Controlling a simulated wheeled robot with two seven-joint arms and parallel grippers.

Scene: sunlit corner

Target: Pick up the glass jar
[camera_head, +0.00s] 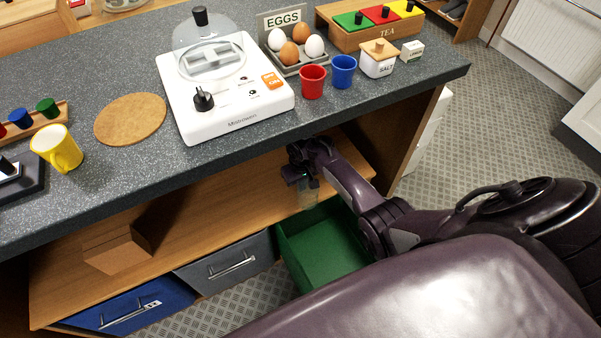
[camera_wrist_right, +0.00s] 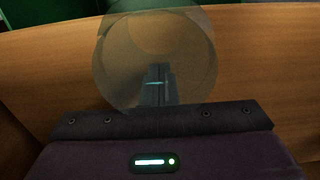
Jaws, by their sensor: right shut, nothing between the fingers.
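The glass jar (camera_head: 309,196) is a see-through cylinder on the wooden shelf under the worktop, close to the open green drawer. In the right wrist view the glass jar (camera_wrist_right: 120,60) fills the upper middle, tinted by the wood around it. My right gripper (camera_head: 300,177) is under the worktop's edge at the jar. In the wrist view its fingers (camera_wrist_right: 158,83) are together and overlap the jar's outline; nothing is held between them. I cannot tell whether they touch the glass. My left gripper is not in view.
The worktop (camera_head: 120,180) overhangs the shelf (camera_head: 200,225). A green drawer (camera_head: 335,275) stands open below my right arm. Grey (camera_head: 228,265) and blue (camera_head: 130,310) drawers are beside it. A brown wooden block (camera_head: 115,250) is on the shelf's left. A white appliance (camera_head: 225,115) stands above.

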